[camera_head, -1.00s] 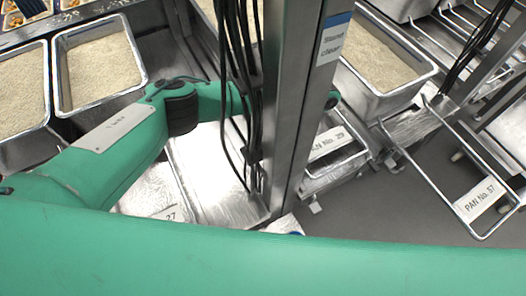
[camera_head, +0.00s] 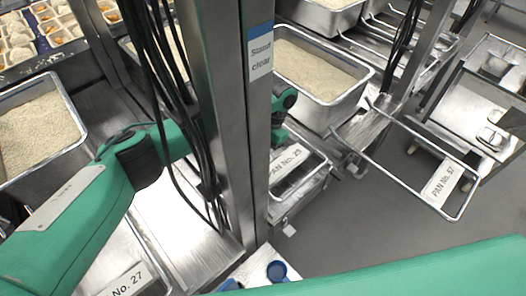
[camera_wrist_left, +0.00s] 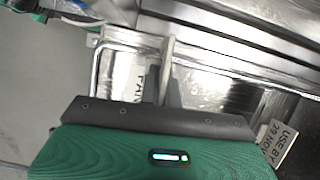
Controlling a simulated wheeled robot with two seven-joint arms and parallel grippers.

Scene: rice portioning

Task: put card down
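In the left wrist view my left gripper (camera_wrist_left: 162,75) has its dark fingers close together on a thin light strip, which looks like a card (camera_wrist_left: 168,52) seen edge-on. Its face cannot be read. In the head view the left arm passes behind the steel post, and the fingers are hidden. A white label reading PAN No. 29 (camera_head: 288,163) is on a wire frame just right of the post; a PAN label (camera_wrist_left: 125,85) shows beside the fingers in the wrist view. A card reading USE BY 29 NOV (camera_wrist_left: 277,143) is at the lower right there. My right gripper is out of view.
The steel post (camera_head: 243,150) with hanging black cables stands before my left arm. A rice pan (camera_head: 318,65) is behind it to the right, another (camera_head: 40,125) at the left. A PAN No. 37 label (camera_head: 441,184) hangs on a wire frame. Blue caps (camera_head: 277,270) are near the post's foot.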

